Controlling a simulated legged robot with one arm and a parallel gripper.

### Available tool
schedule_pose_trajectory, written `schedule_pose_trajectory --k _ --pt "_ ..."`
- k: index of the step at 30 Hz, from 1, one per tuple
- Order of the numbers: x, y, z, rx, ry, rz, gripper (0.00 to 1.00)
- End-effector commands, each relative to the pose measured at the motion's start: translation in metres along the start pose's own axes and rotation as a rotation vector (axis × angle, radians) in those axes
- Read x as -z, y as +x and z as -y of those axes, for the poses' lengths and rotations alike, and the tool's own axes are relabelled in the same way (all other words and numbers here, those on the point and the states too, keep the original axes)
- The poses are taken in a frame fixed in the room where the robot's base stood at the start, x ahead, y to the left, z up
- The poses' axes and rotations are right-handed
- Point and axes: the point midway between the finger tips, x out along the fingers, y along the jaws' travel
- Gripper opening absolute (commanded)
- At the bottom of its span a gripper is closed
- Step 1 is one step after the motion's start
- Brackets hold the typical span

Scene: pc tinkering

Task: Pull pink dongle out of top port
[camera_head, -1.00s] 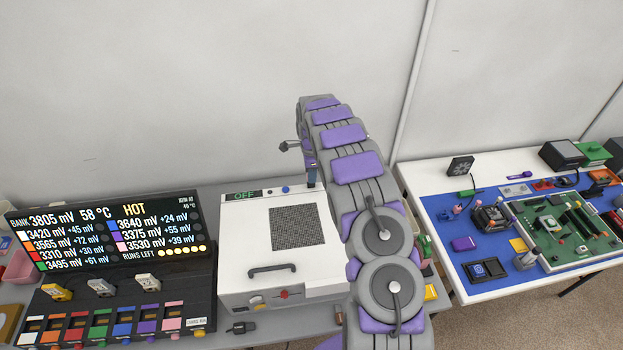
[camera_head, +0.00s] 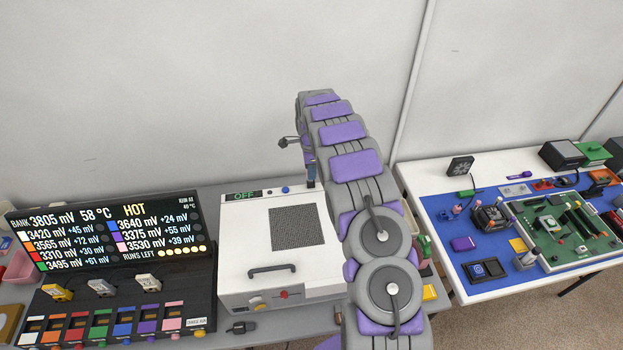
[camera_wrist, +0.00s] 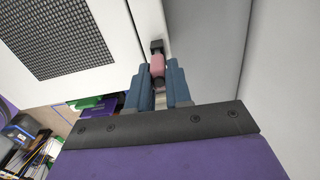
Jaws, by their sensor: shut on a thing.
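The pink dongle (camera_wrist: 158,66) shows in the wrist view between the blue fingertips of my gripper (camera_wrist: 159,76). My gripper is shut on it. A small black part (camera_wrist: 156,46) sits at the dongle's far end, beside the edge of the white box; I cannot tell whether it is the port or part of the dongle. In the head view my gripper (camera_head: 311,174) is at the back right of the white box (camera_head: 240,235), partly hidden by my arm. The dongle and the top port cannot be made out there.
The white box has a dark grille (camera_head: 297,228), a front handle (camera_head: 272,270) and a blue button (camera_head: 286,190). A black display bank (camera_head: 110,237) stands left. A white table (camera_head: 408,170) with a blue mat and electronics is right. The wall is close behind the box.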

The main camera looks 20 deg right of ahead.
Motion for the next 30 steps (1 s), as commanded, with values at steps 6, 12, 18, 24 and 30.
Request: schedule_pose_trajectory --k 6,12,18,24,30 --pt "-0.003 -0.013 0.001 0.002 -0.002 0.003 0.00" --pt "0.001 -0.023 0.002 0.003 -0.001 0.005 0.00" --pt "0.001 -0.034 0.002 0.002 -0.001 0.005 0.00" --pt "0.002 -0.036 0.001 0.000 0.000 0.004 0.00" --pt "0.000 -0.036 0.000 0.000 -0.012 0.003 0.00"
